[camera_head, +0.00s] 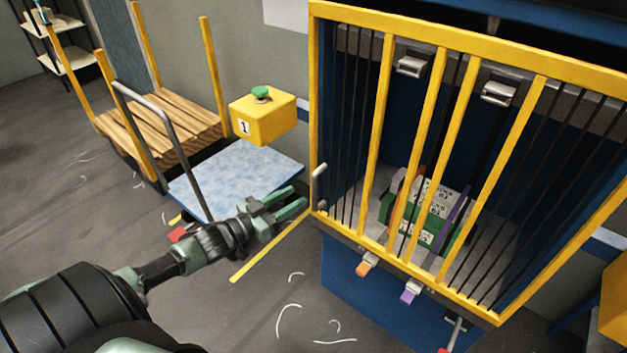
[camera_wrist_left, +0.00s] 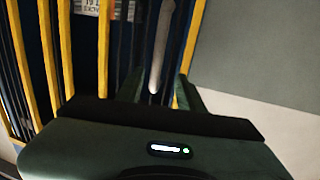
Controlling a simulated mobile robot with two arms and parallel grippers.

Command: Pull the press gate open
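The press gate (camera_head: 432,150) is a yellow frame with yellow and thin dark bars across the front of the blue press. It appears closed. Its grey upright handle (camera_head: 319,184) is on the gate's left edge. My left gripper (camera_head: 297,198) is open, just left of the handle and pointing at it. In the left wrist view the handle (camera_wrist_left: 160,50) appears between the two spread fingers of my left gripper (camera_wrist_left: 158,92); I cannot tell whether they touch it. My right gripper is out of view.
Behind the bars sits a green-and-white bale (camera_head: 432,206) with orange and purple straps. A yellow box with a green button (camera_head: 263,115) is left of the gate. Open floor lies in front.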

